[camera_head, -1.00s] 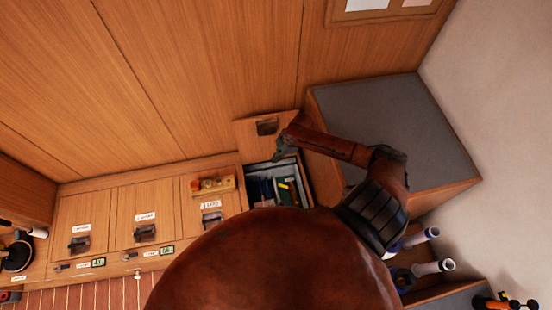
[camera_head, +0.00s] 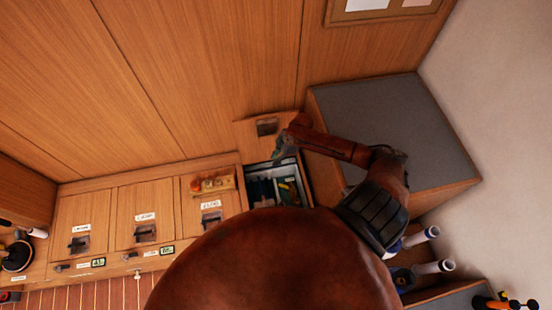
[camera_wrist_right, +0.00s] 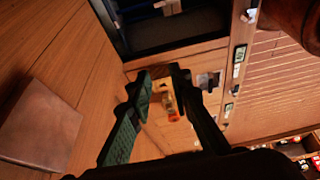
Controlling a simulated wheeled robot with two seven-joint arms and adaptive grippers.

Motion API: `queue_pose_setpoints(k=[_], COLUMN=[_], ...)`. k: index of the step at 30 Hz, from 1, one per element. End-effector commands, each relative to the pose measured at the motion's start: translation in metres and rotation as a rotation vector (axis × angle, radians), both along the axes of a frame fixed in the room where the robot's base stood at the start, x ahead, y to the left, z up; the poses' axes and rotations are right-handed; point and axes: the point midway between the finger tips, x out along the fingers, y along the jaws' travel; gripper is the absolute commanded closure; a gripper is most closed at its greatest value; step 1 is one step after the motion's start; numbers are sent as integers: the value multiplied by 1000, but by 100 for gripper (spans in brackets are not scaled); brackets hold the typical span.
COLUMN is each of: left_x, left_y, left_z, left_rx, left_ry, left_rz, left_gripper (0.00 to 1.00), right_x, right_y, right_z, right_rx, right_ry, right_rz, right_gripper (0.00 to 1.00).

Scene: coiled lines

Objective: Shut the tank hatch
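One hatch stands open: its wooden lid (camera_head: 250,137), with a dark latch, is raised against the back panel. Below it the opening (camera_head: 307,180) shows a dark bin with several coloured items inside; no readable label names it. My right gripper (camera_head: 281,155) is just in front of the raised lid's lower right, above the opening; contact cannot be told. In the right wrist view its two green-padded fingers (camera_wrist_right: 160,72) are apart with nothing held between them. The dark opening (camera_wrist_right: 160,40) lies beyond the fingertips at the top. My left gripper is not in view.
Shut hatches (camera_head: 145,212) with labels and latches line the bench to the left. A small wooden rack (camera_head: 210,185) with jars sits beside the opening. A grey-topped box (camera_head: 400,115) stands to the right, under my right arm.

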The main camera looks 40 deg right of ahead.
Motion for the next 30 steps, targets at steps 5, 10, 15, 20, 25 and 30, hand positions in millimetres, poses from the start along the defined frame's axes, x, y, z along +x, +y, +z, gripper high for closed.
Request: queue_pose_setpoints(k=[5, 10, 15, 20, 25, 30], left_x=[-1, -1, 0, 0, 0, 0], left_y=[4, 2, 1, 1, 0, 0], left_z=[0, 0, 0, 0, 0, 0], left_rx=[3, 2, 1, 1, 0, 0], left_ry=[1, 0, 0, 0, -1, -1], left_rz=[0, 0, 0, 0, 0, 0], left_gripper=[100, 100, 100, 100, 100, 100], right_x=[0, -5, -12, -18, -21, -22], right_y=[-2, -11, -23, -32, -39, -40], right_z=[4, 25, 59, 87, 105, 111], right_rx=[-1, -3, -4, -3, 0, 0], right_ry=[-1, -1, -1, 1, 0, 0], right_rz=[1, 0, 2, 2, -1, 0], right_gripper=[81, 81, 81, 81, 81, 81])
